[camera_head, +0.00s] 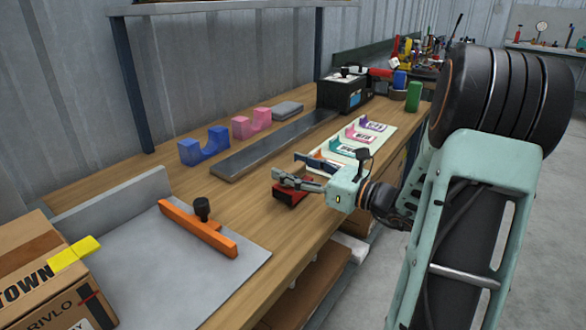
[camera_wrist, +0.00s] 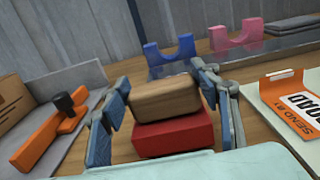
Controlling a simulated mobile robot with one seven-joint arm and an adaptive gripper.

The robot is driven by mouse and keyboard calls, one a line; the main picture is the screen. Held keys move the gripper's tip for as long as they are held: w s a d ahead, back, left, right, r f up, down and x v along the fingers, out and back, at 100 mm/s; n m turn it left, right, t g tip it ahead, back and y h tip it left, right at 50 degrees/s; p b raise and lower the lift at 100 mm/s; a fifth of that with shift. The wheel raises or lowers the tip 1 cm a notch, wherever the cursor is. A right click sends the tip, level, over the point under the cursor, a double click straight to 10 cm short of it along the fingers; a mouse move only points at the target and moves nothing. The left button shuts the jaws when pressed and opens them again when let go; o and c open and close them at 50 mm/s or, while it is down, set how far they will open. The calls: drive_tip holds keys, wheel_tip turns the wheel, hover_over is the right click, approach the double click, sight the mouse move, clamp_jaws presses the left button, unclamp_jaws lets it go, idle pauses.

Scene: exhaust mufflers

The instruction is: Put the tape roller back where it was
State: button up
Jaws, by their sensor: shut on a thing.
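My gripper (camera_wrist: 165,112) is low over the front part of the wooden bench, its two blue-padded fingers on either side of a block with a tan top (camera_wrist: 166,100) and a red base (camera_wrist: 174,135). My gripper (camera_head: 298,183) is shut on this block at the tan part. In the head view the red base (camera_head: 289,196) shows under the fingers, close to the bench top; I cannot tell whether it touches it. Whether this block is the tape roller is unclear, and no other thing is plainly one.
A blue cradle (camera_head: 204,146), a pink cradle (camera_head: 252,123) and a dark metal strip (camera_head: 270,148) lie behind. Label holders (camera_head: 352,141) on a pale board are to the right. A grey plate (camera_head: 175,270) with an orange bar (camera_head: 197,230) and a carton (camera_head: 35,262) are at left.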

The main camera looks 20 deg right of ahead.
drive_tip(key=o, duration=1.4)
drive_tip(key=shift+f, duration=0.15)
drive_tip(key=shift+o, duration=0.2)
drive_tip(key=shift+r, duration=0.25)
drive_tip(key=p+v, duration=0.2)
drive_tip(key=v, duration=1)
drive_tip(key=shift+f, duration=0.15)
